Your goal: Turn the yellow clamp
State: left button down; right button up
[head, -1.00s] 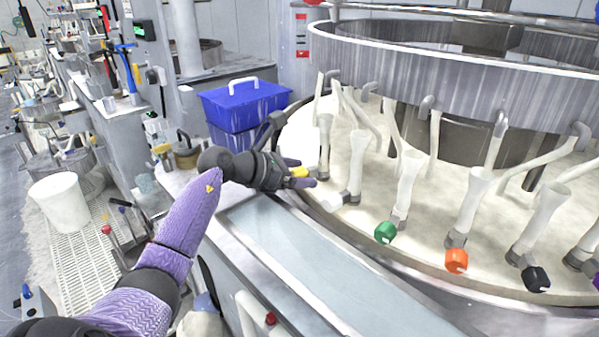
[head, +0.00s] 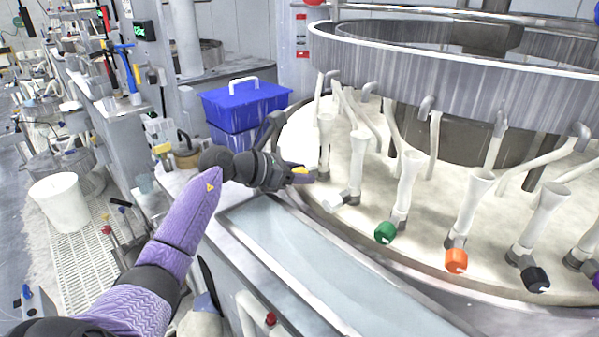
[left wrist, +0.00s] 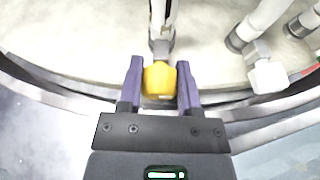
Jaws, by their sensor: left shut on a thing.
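The yellow clamp (left wrist: 159,80) sits at the foot of a pale upright tube, near the rim of the round platen. In the left wrist view it lies between the two purple fingers of my left gripper (left wrist: 160,88), which is shut on it. In the head view my left gripper (head: 302,175) reaches in from the left, and only a small part of the yellow clamp (head: 300,170) shows past the fingers. My right gripper is not in view.
A white clamp (head: 333,202) is closest to the yellow one, with green (head: 385,232), orange (head: 456,260) and black (head: 536,278) clamps farther right along the platen rim. A blue box (head: 246,105) stands behind my left arm.

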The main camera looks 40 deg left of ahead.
pick_arm(q)
jog(key=shift+a+n+g+h, duration=0.1)
jog(key=shift+n+g+h, duration=0.2)
jog(key=shift+n+h, duration=0.65)
jog(key=shift+f+n+h+b, duration=0.1)
jog(key=shift+n+h+b, duration=0.55)
jog(key=shift+n, duration=0.9)
jog(key=shift+c, duration=2.1)
grip_release()
jog(key=shift+o, duration=0.7)
jog(key=shift+g, duration=0.3)
